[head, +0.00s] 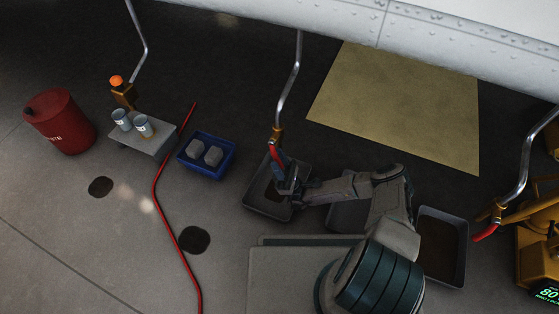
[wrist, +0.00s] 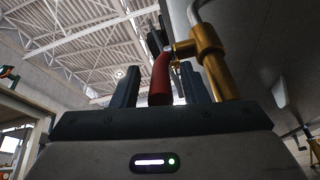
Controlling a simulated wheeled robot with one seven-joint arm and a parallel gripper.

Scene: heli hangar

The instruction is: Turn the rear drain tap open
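A brass drain tap (head: 277,136) with a red lever (head: 274,152) hangs at the lower end of a bent metal pipe (head: 289,85) in the middle of the head view. My gripper (head: 285,178) is at this lever, above a grey tray. In the wrist view the red lever (wrist: 160,78) stands between the two fingers of my gripper (wrist: 160,88), with gaps on both sides. The brass tap body (wrist: 208,58) is just beyond the right finger. A second tap (head: 497,213) with a red lever (head: 485,233) is at the right. I cannot tell which tap is the rear one.
Grey drip trays (head: 262,204) and (head: 455,225) lie on the floor. A blue bin (head: 206,170), a low stand with cans (head: 150,147), a red drum (head: 61,124) and a red hose (head: 165,215) are at the left. A yellow machine (head: 540,235) is at the right.

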